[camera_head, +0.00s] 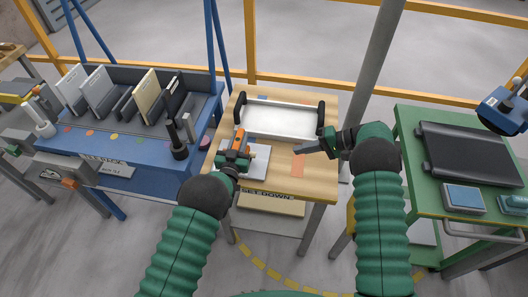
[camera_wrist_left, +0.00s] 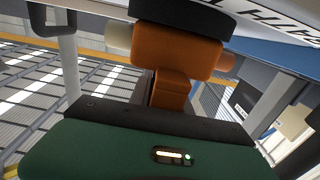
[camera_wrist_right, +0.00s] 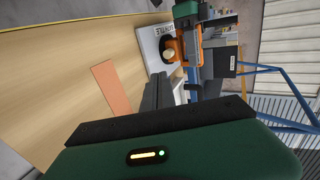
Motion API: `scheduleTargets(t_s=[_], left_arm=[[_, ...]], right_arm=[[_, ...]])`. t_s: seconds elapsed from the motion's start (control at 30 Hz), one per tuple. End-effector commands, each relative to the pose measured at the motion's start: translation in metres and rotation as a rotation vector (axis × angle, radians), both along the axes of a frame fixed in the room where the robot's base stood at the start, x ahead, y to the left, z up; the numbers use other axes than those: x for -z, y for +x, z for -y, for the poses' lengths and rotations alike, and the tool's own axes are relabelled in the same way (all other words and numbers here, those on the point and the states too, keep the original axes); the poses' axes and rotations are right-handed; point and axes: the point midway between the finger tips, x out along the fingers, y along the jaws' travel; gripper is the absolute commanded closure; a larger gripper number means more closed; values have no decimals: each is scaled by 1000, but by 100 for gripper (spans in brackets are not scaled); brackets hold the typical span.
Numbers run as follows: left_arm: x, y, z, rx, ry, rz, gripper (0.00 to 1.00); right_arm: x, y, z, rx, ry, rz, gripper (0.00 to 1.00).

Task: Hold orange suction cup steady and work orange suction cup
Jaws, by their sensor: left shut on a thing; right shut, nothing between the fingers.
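The orange suction cup (camera_head: 239,143) is over a light grey slab (camera_head: 259,165) on the wooden table. My left gripper (camera_head: 236,160) is shut on it. In the left wrist view the orange body (camera_wrist_left: 180,52) fills the space ahead of the gripper, with a black disc (camera_wrist_left: 185,15) on its far side. My right gripper (camera_head: 300,149) is shut and empty, above the table to the right of the slab. In the right wrist view its fingers (camera_wrist_right: 156,92) point toward the suction cup (camera_wrist_right: 180,50). Whether the cup touches the slab is hidden.
A white tray (camera_head: 280,121) with black handles stands at the table's back. An orange patch (camera_head: 297,167) lies on bare wood (camera_head: 275,190) below my right gripper. A blue rack (camera_head: 130,140) with upright panels is left; a green table (camera_head: 408,130) with a black case (camera_head: 468,152) is right.

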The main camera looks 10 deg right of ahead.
Motion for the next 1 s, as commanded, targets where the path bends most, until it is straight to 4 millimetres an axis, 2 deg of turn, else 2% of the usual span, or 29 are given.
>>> scheduleTargets(t_s=[0.17,0.57,0.73,1.0], left_arm=[[-1,0,1,1,-1,3,100],[-1,0,1,1,-1,3,100],[-1,0,0,1,-1,3,100],[-1,0,0,0,-1,3,100]], right_arm=[[8,4,-14,-3,0,-1,100],[51,26,-84,-3,0,-2,100],[49,35,-111,-3,1,1,100],[49,39,-121,1,0,0,100]])
